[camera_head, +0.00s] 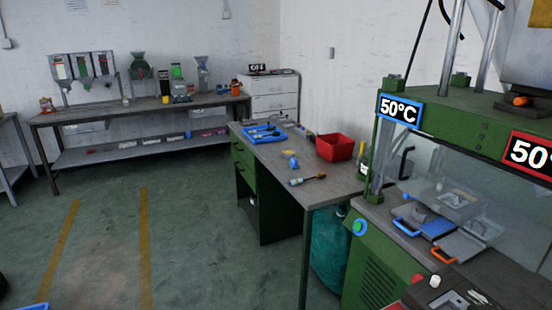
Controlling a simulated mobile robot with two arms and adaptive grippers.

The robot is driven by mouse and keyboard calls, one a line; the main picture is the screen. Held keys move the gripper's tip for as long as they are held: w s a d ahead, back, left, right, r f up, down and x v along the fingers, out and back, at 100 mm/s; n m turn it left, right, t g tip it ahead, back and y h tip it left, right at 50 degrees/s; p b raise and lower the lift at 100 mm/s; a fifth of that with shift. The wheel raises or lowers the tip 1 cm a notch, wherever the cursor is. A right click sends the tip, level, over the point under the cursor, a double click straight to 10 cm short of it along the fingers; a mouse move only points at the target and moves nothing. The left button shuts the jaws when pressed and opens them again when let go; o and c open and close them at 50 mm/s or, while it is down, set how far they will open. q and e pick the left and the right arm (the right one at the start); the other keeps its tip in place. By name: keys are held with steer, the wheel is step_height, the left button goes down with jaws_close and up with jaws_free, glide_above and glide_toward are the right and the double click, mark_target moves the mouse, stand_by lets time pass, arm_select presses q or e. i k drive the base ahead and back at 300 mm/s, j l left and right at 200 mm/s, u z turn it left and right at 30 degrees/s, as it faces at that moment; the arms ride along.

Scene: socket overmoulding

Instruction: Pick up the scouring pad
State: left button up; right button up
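A small flat yellowish piece (288,152) lies on the grey top of the green workbench (335,180), in the middle of the view. It looks like the scouring pad, but it is too small to be sure. A small blue item (293,163) stands just in front of it. Neither of my grippers is in view, and nothing visible touches the yellowish piece.
A brush (308,180), a blue tray (281,138) of tools and a red bin (335,147) share the bench top. A green press (470,125) stands at the right. A long table (150,108) lines the back wall. Open floor (190,215) lies left of the bench.

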mark_target(294, 166)
steer(key=i+j, duration=0.35)
steer(key=i, duration=0.15)
steer(key=i+j, duration=0.7)
steer(key=i, duration=0.25)
